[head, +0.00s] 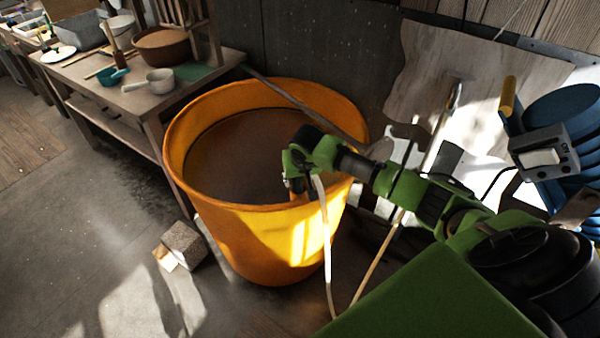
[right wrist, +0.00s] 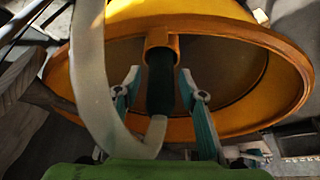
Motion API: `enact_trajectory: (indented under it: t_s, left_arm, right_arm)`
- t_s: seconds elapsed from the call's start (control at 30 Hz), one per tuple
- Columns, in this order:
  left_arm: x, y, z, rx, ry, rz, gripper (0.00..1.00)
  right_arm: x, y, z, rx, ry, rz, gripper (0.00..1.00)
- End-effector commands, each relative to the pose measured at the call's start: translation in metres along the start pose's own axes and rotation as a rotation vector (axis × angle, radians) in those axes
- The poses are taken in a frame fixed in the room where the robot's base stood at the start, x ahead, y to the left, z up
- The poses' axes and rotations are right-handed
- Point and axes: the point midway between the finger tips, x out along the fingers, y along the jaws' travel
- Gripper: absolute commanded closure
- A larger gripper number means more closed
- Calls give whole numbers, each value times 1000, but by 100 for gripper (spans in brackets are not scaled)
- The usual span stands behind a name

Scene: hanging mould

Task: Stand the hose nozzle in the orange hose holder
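In the right wrist view the dark hose nozzle (right wrist: 160,85) points into the orange hose holder (right wrist: 161,40), a bracket on the rim of the orange tub. The nozzle's far end is hidden inside the holder. A pale hose (right wrist: 90,75) runs from its near end and loops up to the left; in the head view the hose (head: 325,235) hangs down outside the tub. My right gripper (right wrist: 160,88) has its fingers apart, one on each side of the nozzle, with narrow gaps showing. In the head view my right gripper (head: 296,182) is at the tub's rim and hides the nozzle. My left gripper is out of view.
The large orange tub (head: 240,235) holds brown contents. A stone block (head: 184,243) lies on the floor left of it. A wooden table (head: 145,100) with bowls and pots stands behind left. Blue stacked containers (head: 562,105) stand at the right. The floor at left is mostly clear.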

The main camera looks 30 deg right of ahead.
Motion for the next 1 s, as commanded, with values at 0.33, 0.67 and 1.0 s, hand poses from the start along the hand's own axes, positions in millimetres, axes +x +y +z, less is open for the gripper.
enact_trajectory:
  t_s: [0.33,0.67,1.0]
  left_arm:
    - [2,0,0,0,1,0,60]
    - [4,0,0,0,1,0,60]
    - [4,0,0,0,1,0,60]
  right_arm:
    - [-65,0,0,-1,2,-2,63]
    - [-111,0,0,1,0,0,63]
    - [-112,-7,3,-12,4,-17,63]
